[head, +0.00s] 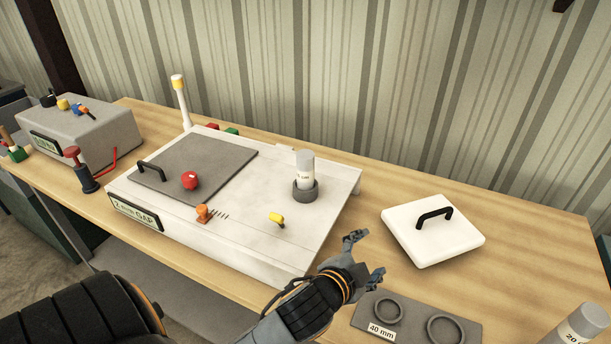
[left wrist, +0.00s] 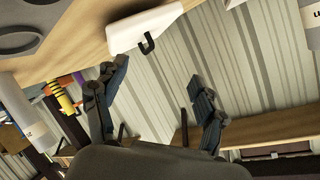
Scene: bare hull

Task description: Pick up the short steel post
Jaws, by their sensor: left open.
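Two grey metal posts with white labels show in the head view, and I cannot tell which the task calls short. One post (head: 306,163) stands upright in a dark ring seat (head: 305,192) on the white machine. The other post (head: 587,322), its label starting with "20", is cut off at the lower right corner. My left gripper (head: 367,257) is open and empty above the bench, right of the machine and apart from both posts. Its spread fingers also show in the left wrist view (left wrist: 158,78). Labelled cylinders show at that view's left (left wrist: 27,120) and top right (left wrist: 312,22).
The white machine (head: 250,235) carries a dark plate with a handle, a red knob and small levers. A white lid (head: 433,238) with a black handle lies right of it. A grey mat (head: 460,335) with rings lies in front. The wooden bench (head: 370,200) is bare around the lid.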

